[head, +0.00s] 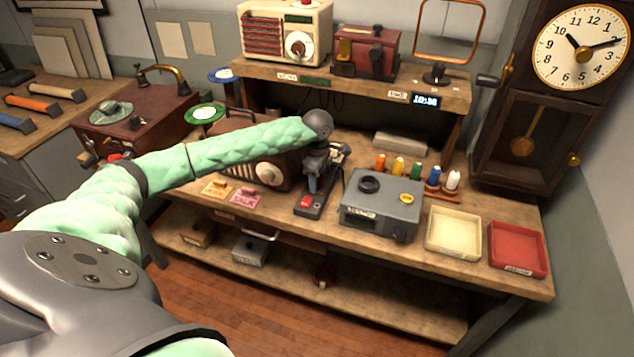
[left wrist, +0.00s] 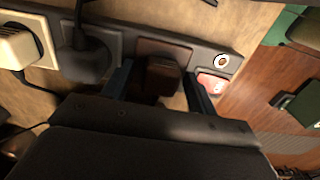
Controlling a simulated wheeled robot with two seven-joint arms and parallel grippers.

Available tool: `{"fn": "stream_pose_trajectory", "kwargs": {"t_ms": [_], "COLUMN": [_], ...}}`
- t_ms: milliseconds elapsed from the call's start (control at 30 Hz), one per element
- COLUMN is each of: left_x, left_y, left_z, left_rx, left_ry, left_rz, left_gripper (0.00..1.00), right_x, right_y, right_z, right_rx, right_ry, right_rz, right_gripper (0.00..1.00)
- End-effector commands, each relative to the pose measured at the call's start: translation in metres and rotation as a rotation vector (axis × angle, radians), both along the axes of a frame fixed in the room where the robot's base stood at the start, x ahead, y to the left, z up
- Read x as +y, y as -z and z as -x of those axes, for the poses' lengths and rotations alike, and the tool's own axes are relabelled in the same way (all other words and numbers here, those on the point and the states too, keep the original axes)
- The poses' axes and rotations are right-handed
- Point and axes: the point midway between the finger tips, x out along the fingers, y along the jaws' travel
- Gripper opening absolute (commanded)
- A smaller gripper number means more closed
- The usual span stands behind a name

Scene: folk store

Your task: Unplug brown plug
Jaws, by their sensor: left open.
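The brown plug (left wrist: 160,76) sits in a dark power strip (left wrist: 205,62) in the left wrist view. My left gripper (left wrist: 158,88) is open, with one finger on each side of the brown plug; I cannot tell whether they touch it. A black plug (left wrist: 85,58) and a cream plug (left wrist: 18,46) sit in the same strip to the left. In the head view, my left gripper (head: 315,186) points down over the power strip (head: 312,208), and it hides the plugs there. My right gripper is not in view.
The strip's red switch (left wrist: 212,84) is close to the right finger. A grey box (head: 380,205) stands right of the strip, with thread spools (head: 398,168) behind it. A brown radio (head: 262,172) is to the left. Cream (head: 453,232) and red trays (head: 517,248) lie farther right.

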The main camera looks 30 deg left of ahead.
Motion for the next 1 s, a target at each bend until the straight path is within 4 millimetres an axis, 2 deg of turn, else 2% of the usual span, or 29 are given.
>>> {"fn": "stream_pose_trajectory", "kwargs": {"t_ms": [1000], "left_x": [-0.0001], "left_y": [-0.0005], "left_z": [0.0002], "left_rx": [0.0], "left_ry": [0.0], "left_rz": [0.0], "left_gripper": [0.58], "right_x": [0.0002], "right_y": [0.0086], "right_z": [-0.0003], "right_rx": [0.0], "right_ry": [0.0], "right_rz": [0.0], "right_gripper": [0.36]}}
